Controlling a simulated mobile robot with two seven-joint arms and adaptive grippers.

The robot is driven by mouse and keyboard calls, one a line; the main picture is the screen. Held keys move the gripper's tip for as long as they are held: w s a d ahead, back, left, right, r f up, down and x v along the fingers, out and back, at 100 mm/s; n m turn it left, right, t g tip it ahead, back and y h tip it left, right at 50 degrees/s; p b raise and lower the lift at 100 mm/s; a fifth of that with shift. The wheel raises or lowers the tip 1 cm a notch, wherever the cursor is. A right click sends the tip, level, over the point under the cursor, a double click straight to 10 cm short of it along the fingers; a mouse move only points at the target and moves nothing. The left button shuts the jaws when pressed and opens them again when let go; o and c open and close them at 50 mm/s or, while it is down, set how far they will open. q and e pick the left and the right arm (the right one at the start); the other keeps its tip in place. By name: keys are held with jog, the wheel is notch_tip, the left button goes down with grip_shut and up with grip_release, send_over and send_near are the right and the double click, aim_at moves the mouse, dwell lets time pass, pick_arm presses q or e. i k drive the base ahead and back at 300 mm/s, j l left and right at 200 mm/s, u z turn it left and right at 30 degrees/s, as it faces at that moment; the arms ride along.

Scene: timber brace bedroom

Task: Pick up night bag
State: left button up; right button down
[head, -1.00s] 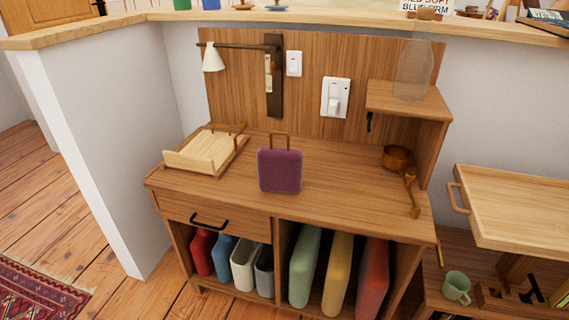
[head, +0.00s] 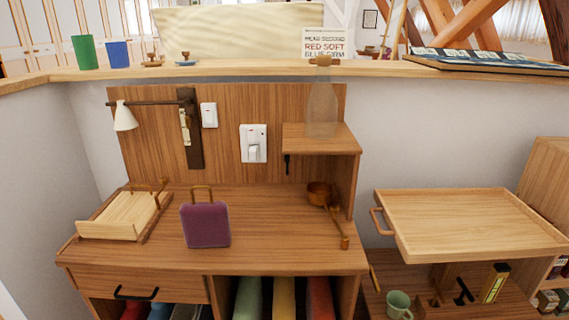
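The night bag looks to be the small purple bag (head: 206,226) with a brown upright handle. It stands upright on the wooden desk (head: 270,258), left of the middle of its top. Nothing touches the bag's handle. Neither of my grippers shows in the head view.
A wooden tray (head: 122,215) lies left of the bag, and a copper pan (head: 320,194) lies to the right. A small shelf (head: 320,140) holds a clear bottle. A wall lamp (head: 124,117) hangs at the back left. A tray table (head: 460,218) stands right of the desk.

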aim_at(204, 224)
jog(key=k+l, duration=0.45)
jog(key=l, duration=0.25)
jog(key=k+l, duration=0.25)
jog(key=l, duration=0.15)
